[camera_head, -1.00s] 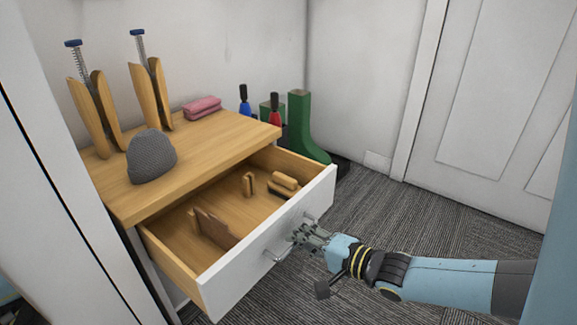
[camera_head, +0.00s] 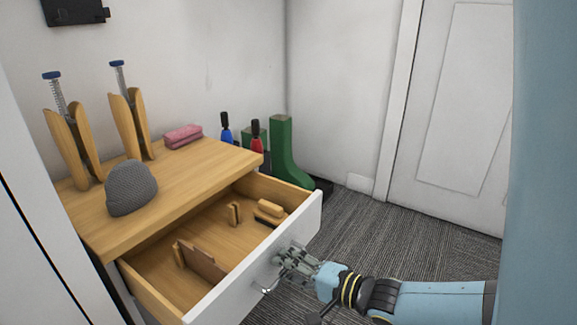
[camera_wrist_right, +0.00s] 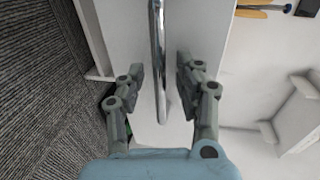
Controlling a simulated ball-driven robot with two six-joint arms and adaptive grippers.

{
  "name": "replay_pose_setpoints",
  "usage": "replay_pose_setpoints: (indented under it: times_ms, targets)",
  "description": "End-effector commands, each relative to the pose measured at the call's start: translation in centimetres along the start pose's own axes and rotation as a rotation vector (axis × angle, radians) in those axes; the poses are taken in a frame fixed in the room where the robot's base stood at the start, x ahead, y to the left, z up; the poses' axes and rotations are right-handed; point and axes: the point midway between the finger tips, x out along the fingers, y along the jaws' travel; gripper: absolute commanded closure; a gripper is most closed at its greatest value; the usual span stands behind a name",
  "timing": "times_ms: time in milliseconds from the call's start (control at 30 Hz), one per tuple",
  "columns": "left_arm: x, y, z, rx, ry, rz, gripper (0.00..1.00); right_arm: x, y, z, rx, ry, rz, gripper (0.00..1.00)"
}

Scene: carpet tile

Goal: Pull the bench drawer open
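The bench drawer (camera_head: 235,295) has a white front and a wooden inside, and stands well out from under the wooden bench top (camera_head: 200,180). My right gripper (camera_head: 287,257) is at the drawer front, by its metal bar handle (camera_head: 263,290). In the right wrist view, the shiny handle (camera_wrist_right: 158,50) runs between my two fingers, with a visible gap on either side. The fingers are apart and straddle the bar. My left gripper is not in view.
Wooden pieces and a brush (camera_head: 269,210) lie in the drawer. A grey knit hat (camera_head: 132,188), wooden shoe trees (camera_head: 70,145) and a pink folded cloth (camera_head: 183,136) are on the bench top. Green boots (camera_head: 285,155) stand behind. Carpet (camera_head: 370,235) is clear at right.

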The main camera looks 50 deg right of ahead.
Motion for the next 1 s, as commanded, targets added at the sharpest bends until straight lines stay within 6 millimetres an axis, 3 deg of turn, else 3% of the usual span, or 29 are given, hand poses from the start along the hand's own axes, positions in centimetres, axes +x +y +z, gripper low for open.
replay_pose_setpoints:
  times_ms: [267, 700, 1000]
  targets:
    - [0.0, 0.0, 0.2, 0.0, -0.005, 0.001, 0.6, -1.4, 0.1, 0.0, -0.001, -0.001, 0.001, 0.66]
    - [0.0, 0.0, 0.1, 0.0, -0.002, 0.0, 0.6, -10.3, 0.1, 0.0, -0.001, -0.001, 0.003, 0.66]
    - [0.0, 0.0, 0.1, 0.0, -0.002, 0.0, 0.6, -12.0, 0.0, 0.0, 0.0, 0.0, 0.0, 0.66]
